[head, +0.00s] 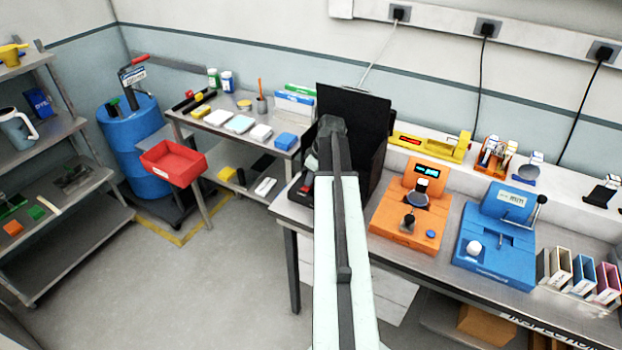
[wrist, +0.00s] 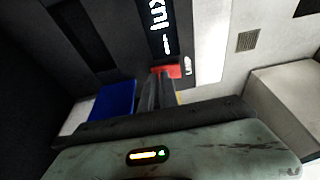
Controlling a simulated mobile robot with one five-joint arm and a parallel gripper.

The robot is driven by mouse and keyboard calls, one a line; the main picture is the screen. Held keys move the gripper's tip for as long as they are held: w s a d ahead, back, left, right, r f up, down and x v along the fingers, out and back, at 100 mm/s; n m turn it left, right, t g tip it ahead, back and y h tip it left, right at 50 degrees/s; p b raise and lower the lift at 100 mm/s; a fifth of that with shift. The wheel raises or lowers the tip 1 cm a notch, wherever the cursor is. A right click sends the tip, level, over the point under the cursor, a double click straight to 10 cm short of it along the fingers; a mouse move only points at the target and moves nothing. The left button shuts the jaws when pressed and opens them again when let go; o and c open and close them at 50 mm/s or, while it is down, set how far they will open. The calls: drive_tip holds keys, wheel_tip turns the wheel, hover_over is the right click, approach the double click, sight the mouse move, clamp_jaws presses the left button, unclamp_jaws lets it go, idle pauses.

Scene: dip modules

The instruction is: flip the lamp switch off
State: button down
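A red switch-like part (wrist: 172,71) shows in the wrist view just beyond my fingertips, on a dark panel with white lettering. It is partly covered by the fingers, so I cannot tell its position or whether they touch it. My gripper (wrist: 156,84) has its dark fingers close together, with nothing seen between them. In the head view, a black box (head: 352,100) stands on the bench behind my arm. A small red part (head: 306,188) shows on a black base left of my arm. My fingertips are hidden in the head view. The lamp's light cannot be made out.
An orange device (head: 405,215) and a blue device (head: 492,250) stand on the bench right of my arm. A blue item (wrist: 112,100) is left of my fingers in the wrist view. A red bin (head: 172,160) is at the left; the floor between is clear.

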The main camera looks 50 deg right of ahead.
drive_tip(key=shift+s+a+r, duration=0.1)
drive_tip(key=shift+s+a, duration=0.15)
drive_tip(key=shift+a, duration=0.5)
drive_tip(key=shift+r+p, duration=0.5)
drive_tip(key=shift+p, duration=0.15)
drive_tip(key=r+p, duration=0.4)
drive_tip(key=shift+w+d+r, duration=0.2)
drive_tip(key=shift+r, duration=0.05)
wheel_tip(320, 180, up, 8)
drive_tip(key=s+d+p, duration=0.2)
drive_tip(key=p, duration=0.6)
drive_tip(key=shift+s+d, duration=0.25)
drive_tip(key=shift+d, duration=0.1)
drive_tip(key=shift+f, duration=0.1)
